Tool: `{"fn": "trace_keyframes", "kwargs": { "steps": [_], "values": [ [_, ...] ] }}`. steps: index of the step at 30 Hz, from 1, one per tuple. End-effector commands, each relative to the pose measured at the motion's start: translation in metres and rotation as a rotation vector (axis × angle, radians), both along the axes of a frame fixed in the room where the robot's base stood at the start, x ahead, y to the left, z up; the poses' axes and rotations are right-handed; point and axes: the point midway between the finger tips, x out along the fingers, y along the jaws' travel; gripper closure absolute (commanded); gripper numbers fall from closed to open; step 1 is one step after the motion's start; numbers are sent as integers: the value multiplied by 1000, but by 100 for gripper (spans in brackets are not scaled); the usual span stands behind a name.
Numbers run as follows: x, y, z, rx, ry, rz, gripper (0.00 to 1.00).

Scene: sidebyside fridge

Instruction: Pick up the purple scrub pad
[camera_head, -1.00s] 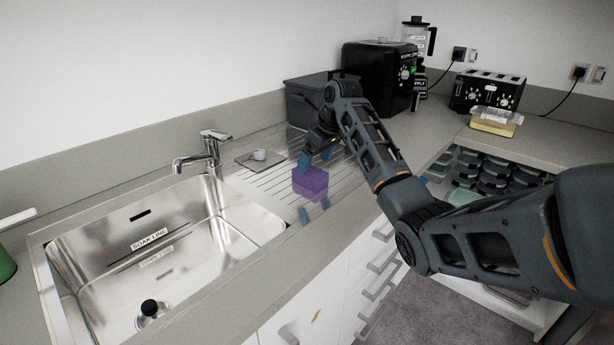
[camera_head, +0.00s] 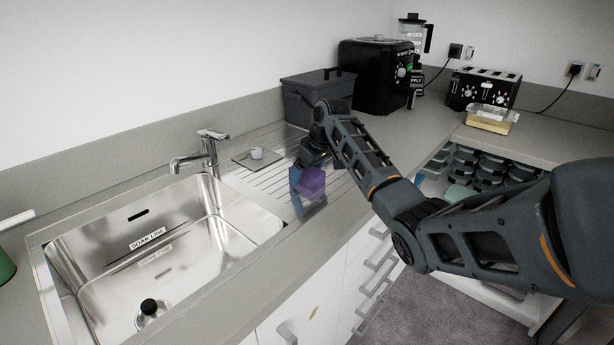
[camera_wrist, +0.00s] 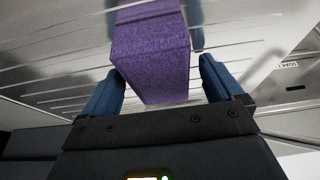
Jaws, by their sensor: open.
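The purple scrub pad (camera_head: 312,181) sits on the ribbed drainboard (camera_head: 268,178) to the right of the sink. It is a block and fills the upper middle of the wrist view (camera_wrist: 152,58). My gripper (camera_head: 309,186) is at the pad, with blue fingers. In the wrist view the open fingers (camera_wrist: 158,85) lie on either side of the pad. I see a narrow gap at the right finger; whether the left finger touches the pad I cannot tell. The pad's underside is hidden.
A steel sink (camera_head: 165,240) with a tap (camera_head: 208,150) lies left of the drainboard. A dark bin (camera_head: 310,97) and a black appliance (camera_head: 372,75) stand at the back. An open drawer (camera_head: 480,170) is at right.

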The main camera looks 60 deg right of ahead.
Motion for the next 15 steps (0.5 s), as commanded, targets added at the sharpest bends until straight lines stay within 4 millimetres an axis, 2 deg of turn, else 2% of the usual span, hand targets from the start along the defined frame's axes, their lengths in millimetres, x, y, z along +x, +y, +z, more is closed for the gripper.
{"fn": "trace_keyframes", "kwargs": {
  "steps": [15],
  "values": [
    [0,0,-3,0,1,0,8]
  ]
}}
